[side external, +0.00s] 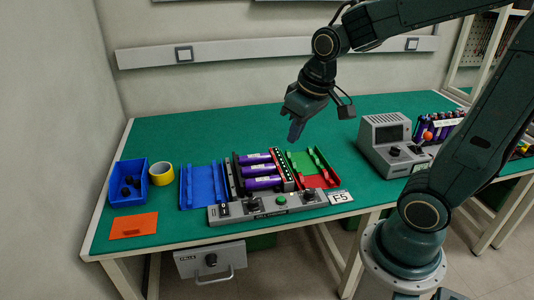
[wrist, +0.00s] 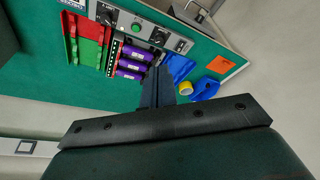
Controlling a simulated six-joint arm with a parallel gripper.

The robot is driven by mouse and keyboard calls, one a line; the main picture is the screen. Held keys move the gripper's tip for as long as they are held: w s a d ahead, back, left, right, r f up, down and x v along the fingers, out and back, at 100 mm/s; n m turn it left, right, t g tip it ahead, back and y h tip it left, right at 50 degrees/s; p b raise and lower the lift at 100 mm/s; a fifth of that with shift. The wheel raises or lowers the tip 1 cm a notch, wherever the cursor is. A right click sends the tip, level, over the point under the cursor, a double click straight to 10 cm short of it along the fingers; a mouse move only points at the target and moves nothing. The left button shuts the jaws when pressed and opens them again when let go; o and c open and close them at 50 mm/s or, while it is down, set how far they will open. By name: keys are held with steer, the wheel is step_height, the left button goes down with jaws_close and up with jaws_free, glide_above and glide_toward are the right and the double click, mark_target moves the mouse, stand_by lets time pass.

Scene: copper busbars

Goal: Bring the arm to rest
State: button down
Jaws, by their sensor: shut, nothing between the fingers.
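My gripper (side external: 296,130) hangs in the air above the green table (side external: 385,106), over the back of the fixture area, fingers pointing down. It is shut with nothing between the fingers. In the wrist view the closed fingers (wrist: 158,86) show dark in the middle of the picture. Below and in front of it, a grey fixture (side external: 262,210) holds several purple cells (side external: 262,183) side by side. Whether any copper busbars lie on the cells is too small to tell.
A blue bin (side external: 127,184), yellow tape roll (side external: 161,174), orange card (side external: 134,225) and blue tray (side external: 203,186) lie left. A green and red tray (side external: 312,168) is right of the cells. A grey instrument (side external: 387,146) stands further right. The table's back is clear.

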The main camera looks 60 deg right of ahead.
steer(key=s+a+r+t, duration=0.1)
steer(key=s+a+r, duration=0.1)
steer(key=s, duration=0.3)
steer(key=s+a+r+n+t, duration=0.1)
steer(key=s+r, duration=0.2)
steer(key=s, duration=0.2)
steer(key=shift+a, duration=0.4)
stand_by(3.1)
